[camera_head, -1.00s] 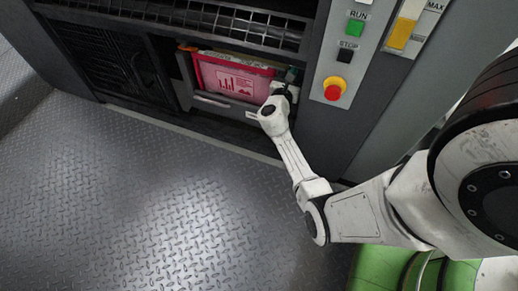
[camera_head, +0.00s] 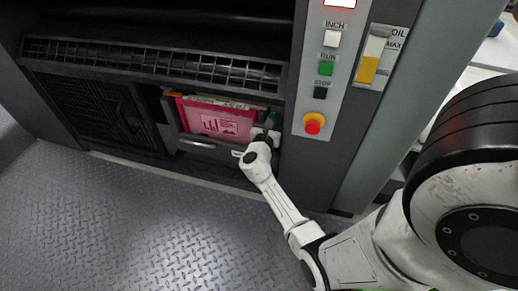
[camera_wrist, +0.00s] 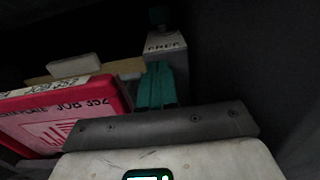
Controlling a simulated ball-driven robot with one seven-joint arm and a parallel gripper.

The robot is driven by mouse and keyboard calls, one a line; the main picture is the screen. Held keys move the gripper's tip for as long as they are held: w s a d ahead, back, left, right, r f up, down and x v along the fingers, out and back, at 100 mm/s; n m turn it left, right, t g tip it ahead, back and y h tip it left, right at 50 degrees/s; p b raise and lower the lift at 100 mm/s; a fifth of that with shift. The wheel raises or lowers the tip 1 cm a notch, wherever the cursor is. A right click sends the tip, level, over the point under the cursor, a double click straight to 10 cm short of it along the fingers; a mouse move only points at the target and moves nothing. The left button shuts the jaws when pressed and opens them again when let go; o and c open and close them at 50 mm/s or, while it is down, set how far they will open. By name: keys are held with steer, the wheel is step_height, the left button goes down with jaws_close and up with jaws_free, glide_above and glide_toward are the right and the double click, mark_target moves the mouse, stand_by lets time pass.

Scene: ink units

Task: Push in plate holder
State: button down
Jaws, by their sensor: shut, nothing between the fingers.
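A red plate holder (camera_head: 213,121) with a chart on its front sits in a low opening of the dark machine. A grey drawer front with a handle (camera_head: 197,144) lies under it. My gripper (camera_head: 273,120) is at the right end of the opening, beside the red holder. In the wrist view its teal fingers (camera_wrist: 157,84) are together and empty, pointing at a grey block (camera_wrist: 165,45) with dark lettering. Whether they touch it I cannot tell.
A control panel with a red stop knob (camera_head: 314,123) and a green button (camera_head: 326,69) stands right of the opening. A vented grille (camera_head: 150,60) runs above it. The patterned metal floor (camera_head: 120,220) in front is clear.

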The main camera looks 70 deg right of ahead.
steer(key=a+p, duration=0.3)
steer(key=a, duration=0.7)
steer(key=shift+a, duration=0.2)
steer(key=shift+s, duration=0.1)
